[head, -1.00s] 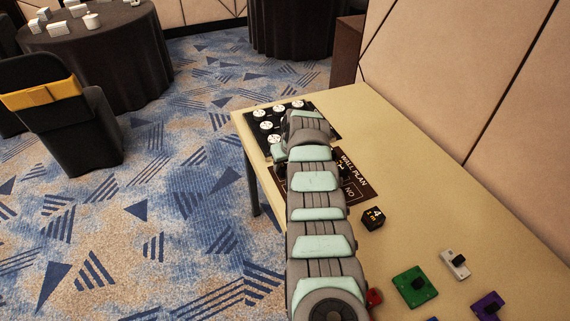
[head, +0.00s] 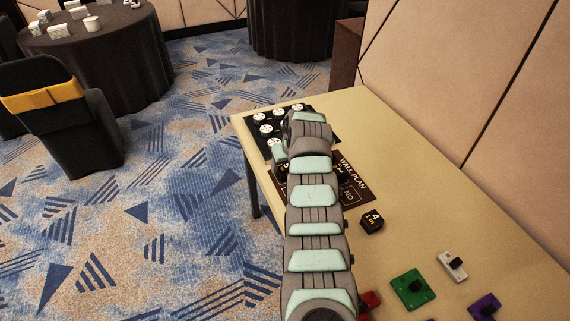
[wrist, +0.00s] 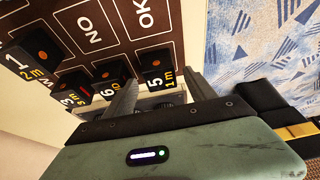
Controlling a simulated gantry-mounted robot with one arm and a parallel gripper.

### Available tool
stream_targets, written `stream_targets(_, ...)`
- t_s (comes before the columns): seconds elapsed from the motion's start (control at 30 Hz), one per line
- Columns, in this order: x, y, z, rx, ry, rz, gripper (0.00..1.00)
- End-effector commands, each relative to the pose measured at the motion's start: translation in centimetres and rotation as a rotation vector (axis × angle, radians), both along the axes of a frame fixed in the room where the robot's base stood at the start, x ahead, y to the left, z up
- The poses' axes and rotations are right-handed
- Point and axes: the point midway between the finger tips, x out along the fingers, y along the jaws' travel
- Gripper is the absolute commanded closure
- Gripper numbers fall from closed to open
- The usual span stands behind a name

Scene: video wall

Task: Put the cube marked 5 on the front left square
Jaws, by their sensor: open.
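The cube marked 5 (wrist: 158,78), dark with an orange spot on top, stands on the brown wall plan board (wrist: 80,22) in the wrist view. My gripper (wrist: 160,92) is open. Its two fingers reach to either side of that cube, and I cannot tell whether they touch it. In the head view the board (head: 354,184) is partly covered by my arm, and a sliver of the cube shows left of the arm (head: 285,168). The square under the cube is mostly hidden, so I cannot tell which one it is.
Cubes marked 1 (wrist: 32,48), 3 (wrist: 75,85) and 6 (wrist: 108,72) stand close by on the board. A cube marked 4 (head: 372,221) lies on bare table. A black board with white discs (head: 266,130) is beyond. Green (head: 413,289), white (head: 452,265) and purple (head: 485,306) blocks lie nearer.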

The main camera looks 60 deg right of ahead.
Motion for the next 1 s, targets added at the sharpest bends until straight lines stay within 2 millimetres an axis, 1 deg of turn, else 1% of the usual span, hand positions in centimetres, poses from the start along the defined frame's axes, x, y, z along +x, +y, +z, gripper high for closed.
stream_targets(0.03, 0.0, 0.2, 0.9, -0.007, 0.0, 0.005, 0.35)
stream_targets(0.1, -0.4, 0.2, 1.8, -0.007, -0.003, 0.001, 0.35)
stream_targets(0.27, -1.0, 1.0, 3.7, -0.006, 0.0, 0.003, 0.35)
stream_targets(0.33, -1.4, 1.1, 5.0, -0.008, -0.001, 0.002, 0.35)
stream_targets(0.53, -2.2, 1.8, 7.7, -0.007, -0.003, 0.002, 0.35)
stream_targets(0.73, -2.7, 2.3, 8.8, -0.004, 0.0, 0.002, 0.35)
stream_targets(1.0, -2.6, 2.3, 8.7, -0.007, -0.001, 0.003, 0.35)
